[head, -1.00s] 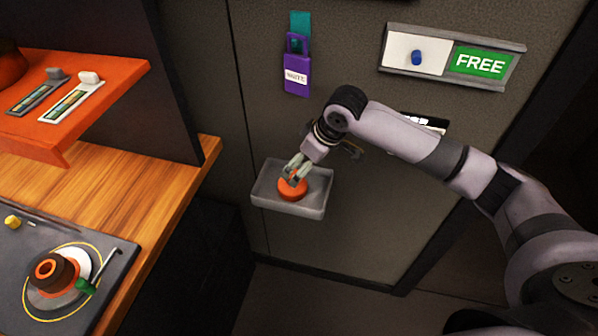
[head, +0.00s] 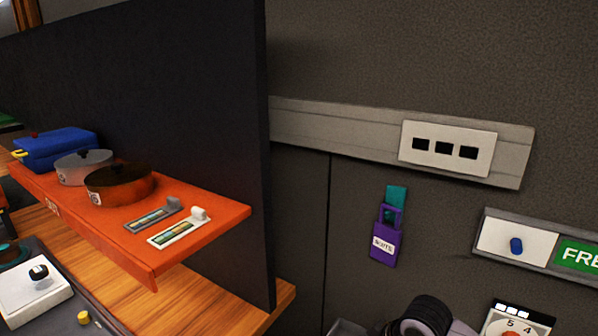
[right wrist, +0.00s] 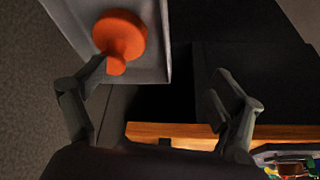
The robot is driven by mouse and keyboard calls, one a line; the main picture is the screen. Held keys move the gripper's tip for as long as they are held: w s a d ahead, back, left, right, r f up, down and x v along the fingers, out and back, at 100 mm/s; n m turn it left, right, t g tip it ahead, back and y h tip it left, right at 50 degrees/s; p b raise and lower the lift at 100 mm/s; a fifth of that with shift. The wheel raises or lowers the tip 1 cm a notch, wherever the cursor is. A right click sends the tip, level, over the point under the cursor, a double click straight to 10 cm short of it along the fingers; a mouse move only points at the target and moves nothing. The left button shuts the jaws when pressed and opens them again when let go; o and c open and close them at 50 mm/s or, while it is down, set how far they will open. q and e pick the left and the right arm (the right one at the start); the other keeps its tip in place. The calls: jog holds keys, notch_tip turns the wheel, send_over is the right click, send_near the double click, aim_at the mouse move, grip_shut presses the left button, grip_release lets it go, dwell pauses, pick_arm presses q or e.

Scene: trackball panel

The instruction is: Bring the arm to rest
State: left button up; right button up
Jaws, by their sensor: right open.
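My right gripper (right wrist: 157,82) shows in the right wrist view, its two fingers spread wide with nothing between them. An orange round piece with a short stub (right wrist: 120,35) lies in a grey tray (right wrist: 155,45) beyond the left finger, outside the gap. Whether that finger touches the piece I cannot tell. In the head view only a dark and pale part of my right arm (head: 427,316) shows at the bottom edge; its gripper is out of that picture. A corner of the tray (head: 346,328) shows beside it. My left gripper is in neither view.

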jog(key=s+a+f+m, duration=0.1)
jog(key=s+a+f, duration=0.15)
jog(key=s, duration=0.35)
jog(key=s+a+f, duration=0.2)
jog(key=s+f, duration=0.1)
jog(key=s, duration=0.3)
jog(key=s+d+f+m+h, duration=0.2)
jog(key=s+d+m+h, duration=0.15)
jog(key=s+d, duration=0.8)
notch_tip(320, 180, down, 26)
jog(key=s+a+r+g, duration=0.1)
jog(key=s+a, duration=0.1)
jog(key=s, duration=0.1)
jog(key=s+d+f+g, duration=0.1)
jog(key=s+d+f, duration=0.2)
jog(key=s+f, duration=1.3)
jog(key=shift+s+f+g, duration=0.3)
jog(key=shift+s+f, duration=0.05)
jog(key=shift+f, duration=0.25)
jog(key=shift+m+y, duration=0.25)
jog(key=shift+c, duration=0.3)
